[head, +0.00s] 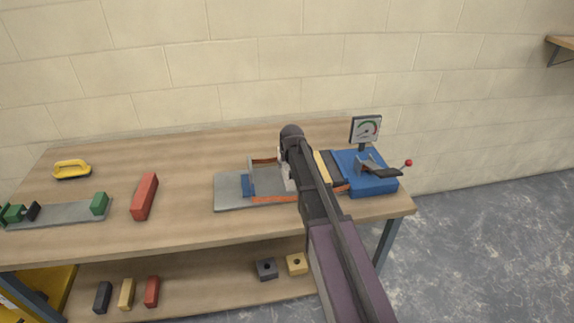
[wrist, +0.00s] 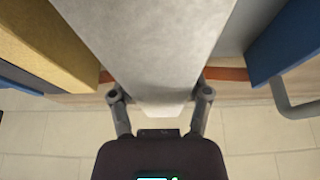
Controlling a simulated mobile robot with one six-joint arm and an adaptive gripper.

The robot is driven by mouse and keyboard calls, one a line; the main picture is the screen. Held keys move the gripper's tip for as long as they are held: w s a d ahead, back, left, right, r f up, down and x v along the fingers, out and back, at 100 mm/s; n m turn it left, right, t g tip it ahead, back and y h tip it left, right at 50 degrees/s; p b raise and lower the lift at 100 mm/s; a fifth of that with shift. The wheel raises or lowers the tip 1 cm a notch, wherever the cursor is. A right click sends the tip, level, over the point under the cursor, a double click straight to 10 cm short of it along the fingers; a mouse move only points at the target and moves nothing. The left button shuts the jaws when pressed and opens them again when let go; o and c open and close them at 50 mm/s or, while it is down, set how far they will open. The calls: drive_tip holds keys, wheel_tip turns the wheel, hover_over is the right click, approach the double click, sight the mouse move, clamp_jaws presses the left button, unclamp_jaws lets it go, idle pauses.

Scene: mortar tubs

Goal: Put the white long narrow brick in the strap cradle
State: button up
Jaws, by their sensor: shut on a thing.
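My gripper (wrist: 160,94) is shut on the white brick (wrist: 155,45), with one finger on each side of it. In the head view a small part of the white brick (head: 287,182) shows left of my arm; the arm hides the rest. The strap cradle is a grey plate (head: 229,192) with orange straps (head: 270,200) and a blue block (head: 248,186). The brick is over the cradle, between the blue block and a yellow block (head: 322,168). An orange strap (wrist: 228,74) passes behind the brick in the wrist view. I cannot tell whether the brick rests on the cradle.
A blue device (head: 372,186) with a gauge and red-knobbed lever stands right of the cradle. A red brick (head: 145,197), a grey fixture (head: 65,214) with green blocks and a yellow-handled tool (head: 72,168) are left. Small blocks lie on the lower shelf. Bench between red brick and cradle is clear.

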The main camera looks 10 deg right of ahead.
drive_tip(key=shift+f+b, duration=1.2)
drive_tip(key=shift+f, duration=0.3)
drive_tip(key=shift+f+b, duration=0.45)
drive_tip(key=o, duration=1.4)
drive_tip(key=shift+r, duration=0.15)
